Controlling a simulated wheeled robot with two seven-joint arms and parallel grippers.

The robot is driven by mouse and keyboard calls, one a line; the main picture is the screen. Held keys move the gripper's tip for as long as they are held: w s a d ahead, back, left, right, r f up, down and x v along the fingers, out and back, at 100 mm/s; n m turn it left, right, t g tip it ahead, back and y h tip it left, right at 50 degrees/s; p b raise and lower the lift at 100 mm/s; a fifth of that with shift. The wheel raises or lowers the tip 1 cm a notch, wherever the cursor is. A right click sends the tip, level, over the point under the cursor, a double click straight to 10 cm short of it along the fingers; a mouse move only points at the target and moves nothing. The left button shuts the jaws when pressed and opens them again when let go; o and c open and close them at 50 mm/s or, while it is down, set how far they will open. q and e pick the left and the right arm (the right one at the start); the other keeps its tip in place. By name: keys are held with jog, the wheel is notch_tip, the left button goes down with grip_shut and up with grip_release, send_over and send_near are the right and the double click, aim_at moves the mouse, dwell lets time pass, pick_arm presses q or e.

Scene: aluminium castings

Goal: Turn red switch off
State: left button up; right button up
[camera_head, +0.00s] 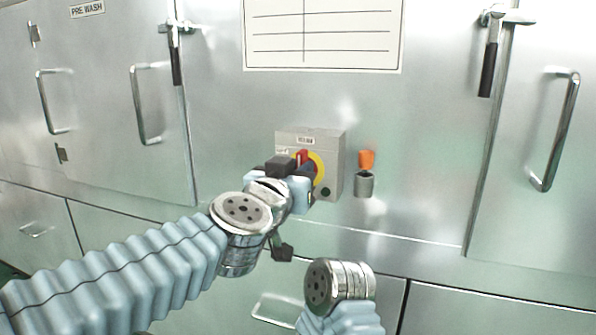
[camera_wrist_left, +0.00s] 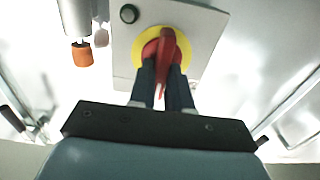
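The red switch (camera_head: 302,156) is a rotary handle on a yellow disc (camera_head: 319,167), on the front of a grey box fixed to the metal wall. My left gripper (camera_head: 296,174) is at the switch and hides part of it in the head view. In the left wrist view, the red switch (camera_wrist_left: 166,58) stands nearly upright between the two dark fingers of my left gripper (camera_wrist_left: 162,76). The fingers are close together, one on each side of the handle, and look closed on it. My right gripper is not in view.
The grey box (camera_head: 333,150) has a dark round button (camera_head: 326,191) below the disc. An orange-topped fitting (camera_head: 367,160) sticks out just to its right. Metal doors with bar handles (camera_head: 556,132) flank it. Part of my right arm (camera_head: 340,285) is below the box.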

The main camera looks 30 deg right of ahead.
pick_arm(q)
jog(key=shift+n, duration=0.3)
grip_shut()
jog(key=shift+w+a+f+n+b, duration=0.1)
jog(key=shift+n+b, duration=0.05)
jog(key=shift+n, duration=2.75)
jog(key=shift+w+a+f+n+b, duration=0.1)
jog(key=shift+w+a+f+n, duration=0.05)
jog(key=shift+n, duration=2.75)
jog(key=shift+w+a+f+n+b, duration=0.1)
jog(key=shift+n+b, duration=0.05)
jog(key=shift+n, duration=2.75)
jog(key=o, duration=0.7)
grip_release()
jog(key=shift+c, duration=0.2)
jog(key=shift+f, duration=0.1)
